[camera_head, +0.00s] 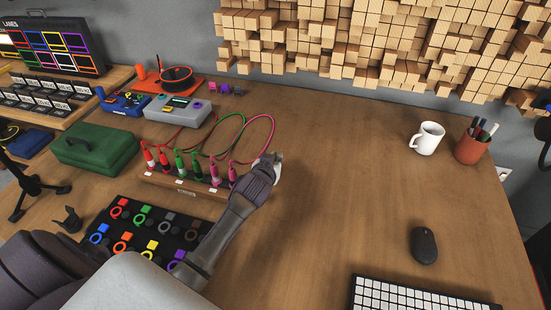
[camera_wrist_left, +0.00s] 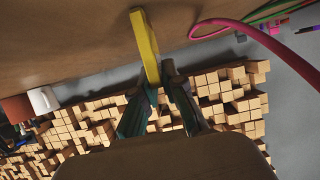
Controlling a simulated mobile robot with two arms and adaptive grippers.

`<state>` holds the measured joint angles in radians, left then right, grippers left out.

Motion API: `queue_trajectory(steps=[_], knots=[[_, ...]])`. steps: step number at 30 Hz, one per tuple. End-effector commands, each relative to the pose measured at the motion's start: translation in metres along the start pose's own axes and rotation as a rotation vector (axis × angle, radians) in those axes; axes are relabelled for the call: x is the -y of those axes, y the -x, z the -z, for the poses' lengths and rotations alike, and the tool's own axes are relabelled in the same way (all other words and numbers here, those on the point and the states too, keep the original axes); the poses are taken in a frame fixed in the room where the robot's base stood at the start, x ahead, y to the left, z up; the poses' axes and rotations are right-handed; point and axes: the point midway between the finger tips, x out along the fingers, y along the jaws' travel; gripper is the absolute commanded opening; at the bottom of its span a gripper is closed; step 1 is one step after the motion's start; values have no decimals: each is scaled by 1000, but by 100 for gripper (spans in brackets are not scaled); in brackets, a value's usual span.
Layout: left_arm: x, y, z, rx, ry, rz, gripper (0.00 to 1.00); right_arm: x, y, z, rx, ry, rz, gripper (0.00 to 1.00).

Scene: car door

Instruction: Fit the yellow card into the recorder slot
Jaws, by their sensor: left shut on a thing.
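My left gripper (camera_head: 270,165) reaches over the middle of the table, just right of the cable strip. In the left wrist view, its fingertips (camera_wrist_left: 160,82) are closed on one end of the yellow card (camera_wrist_left: 145,42), which looks like a narrow bar and sticks out beyond them. In the head view the card is hidden or too small to make out. A grey box with a small display (camera_head: 178,109) and a blue device (camera_head: 124,103) stand at the back left. I cannot tell which is the recorder, and no slot shows clearly. My right gripper is not in view.
A strip with several plugs and looping cables (camera_head: 185,182) lies left of my gripper. A green case (camera_head: 95,146) and a black board with coloured rings (camera_head: 125,218) are further left. A mug (camera_head: 429,138), pen cup (camera_head: 471,147), mouse (camera_head: 424,245) and keyboard (camera_head: 410,294) are right. The table's middle is clear.

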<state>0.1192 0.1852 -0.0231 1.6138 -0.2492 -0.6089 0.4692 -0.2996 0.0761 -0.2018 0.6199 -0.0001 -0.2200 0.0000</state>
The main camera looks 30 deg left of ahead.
Motion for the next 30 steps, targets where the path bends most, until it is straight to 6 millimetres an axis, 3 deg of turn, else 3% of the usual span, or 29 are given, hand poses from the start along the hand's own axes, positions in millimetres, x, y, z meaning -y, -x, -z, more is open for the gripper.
queue_trajectory(steps=[10, 11, 15, 25, 30], knots=[[0, -2, -4, 0, 1, 0, 0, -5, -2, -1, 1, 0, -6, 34], [0, -1, -3, 0, 1, 0, 13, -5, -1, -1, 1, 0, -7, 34], [0, -1, -3, 0, 1, 0, 35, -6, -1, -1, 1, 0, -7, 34], [0, 0, 1, -1, 0, 0, 35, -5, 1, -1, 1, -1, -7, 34], [-1, 20, -1, 0, 1, -1, 35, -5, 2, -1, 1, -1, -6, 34]])
